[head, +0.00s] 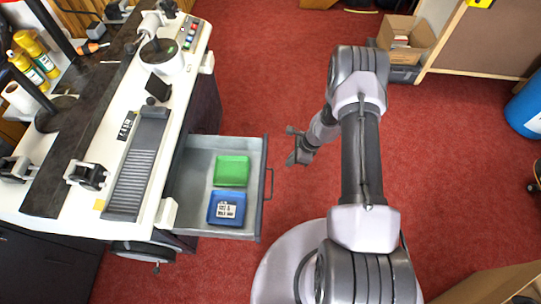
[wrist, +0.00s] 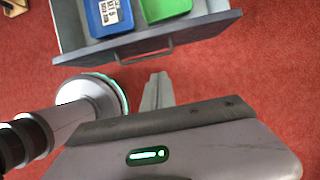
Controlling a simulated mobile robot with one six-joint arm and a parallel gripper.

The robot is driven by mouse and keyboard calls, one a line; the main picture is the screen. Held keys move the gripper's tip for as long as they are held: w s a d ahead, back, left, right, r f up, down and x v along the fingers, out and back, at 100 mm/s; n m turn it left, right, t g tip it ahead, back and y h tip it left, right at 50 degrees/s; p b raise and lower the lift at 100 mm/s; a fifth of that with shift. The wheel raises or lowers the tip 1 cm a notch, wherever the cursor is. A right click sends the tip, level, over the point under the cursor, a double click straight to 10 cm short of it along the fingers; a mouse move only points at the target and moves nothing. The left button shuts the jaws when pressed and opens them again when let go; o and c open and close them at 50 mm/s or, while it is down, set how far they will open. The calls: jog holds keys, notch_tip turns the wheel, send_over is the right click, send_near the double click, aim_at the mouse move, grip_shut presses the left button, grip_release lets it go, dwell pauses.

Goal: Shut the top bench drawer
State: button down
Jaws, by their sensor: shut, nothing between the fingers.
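The top bench drawer (head: 197,157) is pulled out to the right from the bench. It holds a green tray (head: 232,170) and a blue tray (head: 227,208) with a white label. Its grey front panel carries a handle (head: 269,184), and the handle (wrist: 145,52) also shows in the wrist view. My gripper (head: 291,163) is to the right of the drawer front, apart from it. In the wrist view my gripper's fingers (wrist: 158,82) are together and empty, just short of the handle.
The bench top (head: 100,190) carries a ridged grey plate, a control panel and clamps. Red carpet (head: 270,80) is open to the right of the drawer. A cardboard box (head: 404,40) stands at the upper right, and a blue barrel (head: 525,105) is at the right edge.

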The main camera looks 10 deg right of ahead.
jog(key=a+f+b, duration=0.1)
jog(key=a+f, duration=0.1)
jog(key=f, duration=0.1)
jog(key=w+a+f+b, duration=0.1)
jog(key=a+f+b, duration=0.1)
jog(key=f, duration=0.1)
jog(key=w+a+f+b, duration=0.1)
jog(key=a+f, duration=0.1)
jog(key=f, duration=0.1)
jog(key=shift+a+f+b, duration=0.2)
jog(key=shift+a+b, duration=0.15)
jog(key=shift+a, duration=0.05)
jog(key=shift+a+r, duration=0.1)
jog(key=shift+a, duration=0.15)
